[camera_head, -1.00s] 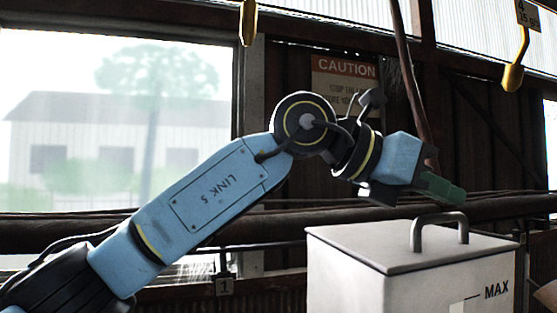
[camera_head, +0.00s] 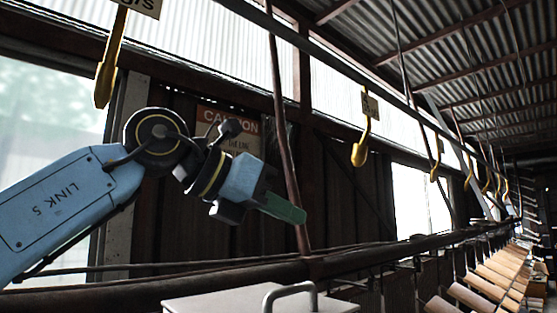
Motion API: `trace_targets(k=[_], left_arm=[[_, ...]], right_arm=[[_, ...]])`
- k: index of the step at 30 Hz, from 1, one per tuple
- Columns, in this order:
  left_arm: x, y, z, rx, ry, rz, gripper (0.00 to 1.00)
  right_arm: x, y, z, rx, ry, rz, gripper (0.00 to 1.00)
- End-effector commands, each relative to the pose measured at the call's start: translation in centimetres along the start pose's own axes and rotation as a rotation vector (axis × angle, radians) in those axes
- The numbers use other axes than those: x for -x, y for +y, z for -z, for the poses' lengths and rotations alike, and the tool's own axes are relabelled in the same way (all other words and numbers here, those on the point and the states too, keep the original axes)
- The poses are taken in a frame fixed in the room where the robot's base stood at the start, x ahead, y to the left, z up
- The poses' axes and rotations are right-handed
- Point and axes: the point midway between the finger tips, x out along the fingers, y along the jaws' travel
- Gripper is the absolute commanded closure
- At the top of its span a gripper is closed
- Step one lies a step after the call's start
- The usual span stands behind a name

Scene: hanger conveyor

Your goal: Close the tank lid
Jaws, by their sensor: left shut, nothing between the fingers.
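The tank lid (camera_head: 225,301) is a flat grey plate with a bent bar handle (camera_head: 290,288) at the bottom edge of the head view. Only its upper part shows, and the tank body below it is out of the frame. My left gripper (camera_head: 290,212), with green fingertips, is above the lid and apart from it. Its fingers are shut with nothing between them and point to the right and slightly down. My right gripper is not in view.
Yellow hooks (camera_head: 360,150) hang from an overhead rail that runs off to the right. A caution sign (camera_head: 222,120) is on the dark wall behind my left arm. A dark horizontal pipe (camera_head: 200,287) runs behind the tank.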

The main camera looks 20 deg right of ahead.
Motion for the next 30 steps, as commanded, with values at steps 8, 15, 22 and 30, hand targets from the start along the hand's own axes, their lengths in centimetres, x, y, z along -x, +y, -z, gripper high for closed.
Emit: trace_targets(k=[8,15,22,30], left_arm=[[1.8,0.5,-4.2,0.0,-0.001,-0.001,1.0],[2.6,0.8,-6.0,0.0,-0.001,0.0,1.0],[2.9,0.8,-6.6,-0.001,-0.001,0.0,1.0],[2.9,0.8,-6.6,-0.001,0.0,0.0,1.0]], right_arm=[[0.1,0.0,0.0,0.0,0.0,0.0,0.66],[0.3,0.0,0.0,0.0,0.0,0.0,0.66],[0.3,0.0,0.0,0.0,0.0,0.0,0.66],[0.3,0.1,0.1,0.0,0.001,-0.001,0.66]])
